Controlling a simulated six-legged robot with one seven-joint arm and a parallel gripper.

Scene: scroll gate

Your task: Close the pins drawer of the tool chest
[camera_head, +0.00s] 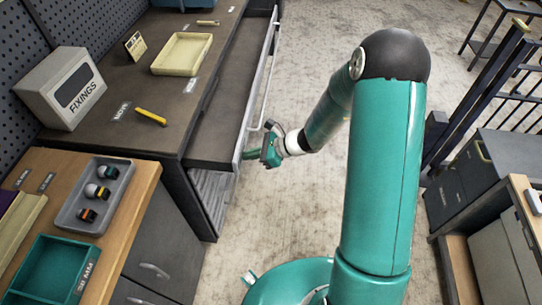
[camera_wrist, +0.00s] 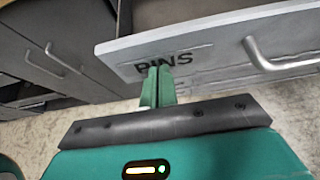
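The pins drawer stands pulled out of the dark tool chest (camera_head: 172,100); its open inside (camera_head: 226,100) shows in the head view. Its pale front (camera_wrist: 215,38) carries the label PINS and a bar handle (camera_wrist: 275,62) in the wrist view. My gripper (camera_head: 268,152) is outside the drawer, beside the near end of its front. In the wrist view its two green fingers (camera_wrist: 158,80) are together with nothing between them. Their tips overlap the lower part of the label, left of the handle; I cannot tell whether they touch the front.
A yellow tray (camera_head: 182,54), a yellow-handled tool (camera_head: 150,117) and a FIXINGS box (camera_head: 62,88) stand on the chest top. A wooden bench (camera_head: 130,205) with trays is at near left. Clear floor (camera_head: 300,60) lies right of the drawer. A dark cabinet (camera_head: 480,185) stands at right.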

